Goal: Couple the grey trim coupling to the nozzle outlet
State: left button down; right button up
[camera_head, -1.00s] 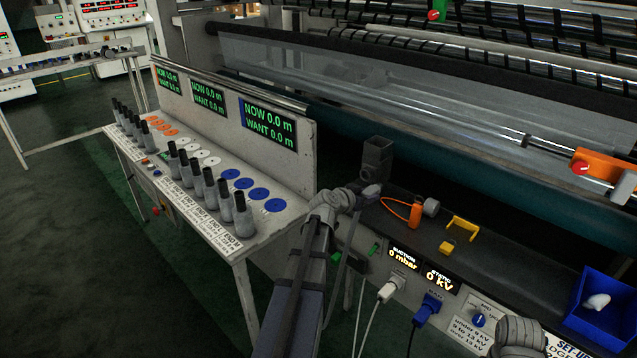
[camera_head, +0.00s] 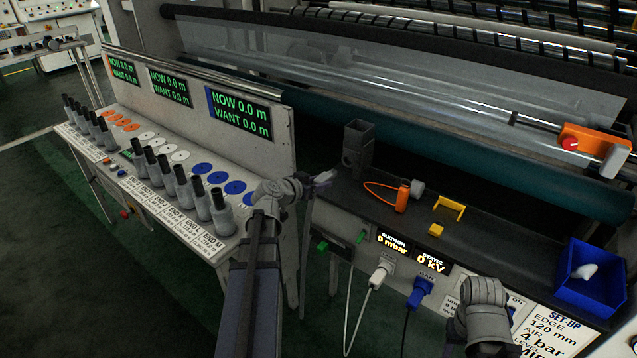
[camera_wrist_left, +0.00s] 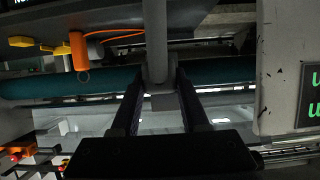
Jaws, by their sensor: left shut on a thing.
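My left gripper (camera_head: 325,180) is shut on a grey coupling, with a grey tube hanging below it (camera_head: 307,230). In the left wrist view the fingers (camera_wrist_left: 158,85) close around the grey coupling (camera_wrist_left: 158,68), and its tube (camera_wrist_left: 156,25) runs to the top of that picture. A grey square-topped part (camera_head: 358,146) stands upright on the dark bench, apparently the nozzle with its outlet. The held coupling is left of it and apart from it. My right arm shows at the bottom right, but its fingers are not visible.
The dark bench (camera_head: 480,232) holds an orange tool (camera_head: 402,196) with a cord loop, yellow pieces (camera_head: 448,207) and a blue bin (camera_head: 590,285). The console (camera_head: 275,140) with displays stands left of my left gripper. A teal roller (camera_head: 450,150) runs behind the bench.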

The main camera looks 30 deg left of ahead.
aim_at(325, 175)
dwell(0.3)
pick_arm(q)
jog(key=shift+w+d, duration=0.2)
jog(key=shift+w, duration=2.65)
jog(key=shift+w, duration=0.15)
jog(key=shift+w+d, duration=0.1)
jog(key=shift+w, duration=1.2)
jog(key=shift+w, duration=0.3)
jog(key=shift+c, duration=1.6)
grip_release()
jog(key=shift+s, duration=0.1)
jog(key=p+v, duration=0.2)
jog(key=v, duration=0.4)
jog(key=shift+s+r+p, duration=0.25)
jog(key=shift+r+p, duration=0.05)
jog(key=shift+p, duration=0.1)
jog(key=shift+s+r, duration=0.1)
jog(key=shift+s, duration=0.35)
